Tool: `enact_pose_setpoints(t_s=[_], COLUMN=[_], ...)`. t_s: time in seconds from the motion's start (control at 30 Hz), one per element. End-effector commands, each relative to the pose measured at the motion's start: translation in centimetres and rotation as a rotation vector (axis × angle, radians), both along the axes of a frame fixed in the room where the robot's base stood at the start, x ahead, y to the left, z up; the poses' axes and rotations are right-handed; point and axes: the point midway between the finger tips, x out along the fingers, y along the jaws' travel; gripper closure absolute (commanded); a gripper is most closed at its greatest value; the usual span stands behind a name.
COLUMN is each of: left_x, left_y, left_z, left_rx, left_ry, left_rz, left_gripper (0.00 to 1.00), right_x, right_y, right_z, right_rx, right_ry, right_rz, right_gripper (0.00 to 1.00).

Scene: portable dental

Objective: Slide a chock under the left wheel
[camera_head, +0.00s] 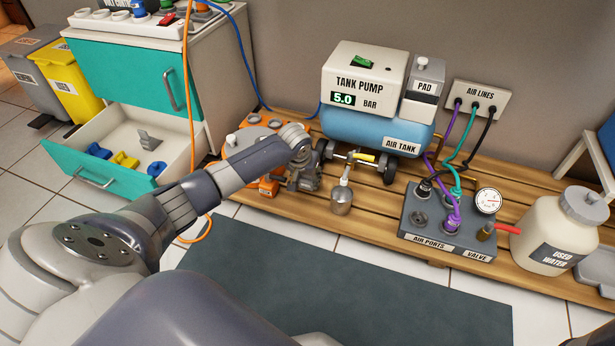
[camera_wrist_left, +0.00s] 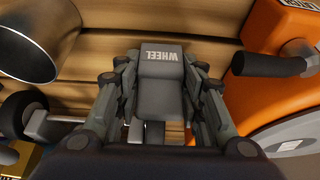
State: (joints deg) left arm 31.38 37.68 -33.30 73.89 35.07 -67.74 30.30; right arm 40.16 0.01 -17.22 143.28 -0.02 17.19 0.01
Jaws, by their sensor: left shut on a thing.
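My left gripper (camera_head: 305,178) is low over the wooden slatted platform, beside the air tank cart. In the left wrist view, the left gripper (camera_wrist_left: 160,85) is shut on a grey chock (camera_wrist_left: 162,68) marked "WHEEL". The chock lies between the fingers with slats behind it. The blue air tank (camera_head: 375,128) stands on small dark wheels. The left wheel (camera_head: 322,148) is just up and right of my gripper, partly hidden by my arm. The right wheel (camera_head: 390,174) shows clearly. A dark wheel (camera_wrist_left: 20,112) on an axle shows left of the chock in the wrist view, apart from it.
A metal oil can (camera_head: 342,199) stands just right of my gripper. An orange unit (camera_head: 268,187) sits close on its left. The air ports block (camera_head: 433,222) and used water jug (camera_head: 558,232) are farther right. An open drawer (camera_head: 120,178) holds a grey piece (camera_head: 147,140).

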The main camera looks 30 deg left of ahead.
Motion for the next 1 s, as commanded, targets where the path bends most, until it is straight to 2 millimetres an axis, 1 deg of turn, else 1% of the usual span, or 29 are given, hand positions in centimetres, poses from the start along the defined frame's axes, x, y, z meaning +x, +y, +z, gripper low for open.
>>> enact_pose_setpoints(t_s=[0.57,1.0], left_x=[0.03,0.02], left_y=[-0.01,-0.01], left_z=[0.01,-0.66], left_rx=[-0.001,0.0], left_ry=[-0.001,0.0], left_rz=[0.0,0.001], left_gripper=[0.92,0.92], right_x=[0.01,0.05], right_y=[-0.01,0.0], right_z=[0.01,0.24], right_rx=[0.0,0.0], right_ry=[0.0,0.001], right_rz=[0.0,0.0], right_gripper=[0.6,0.6])
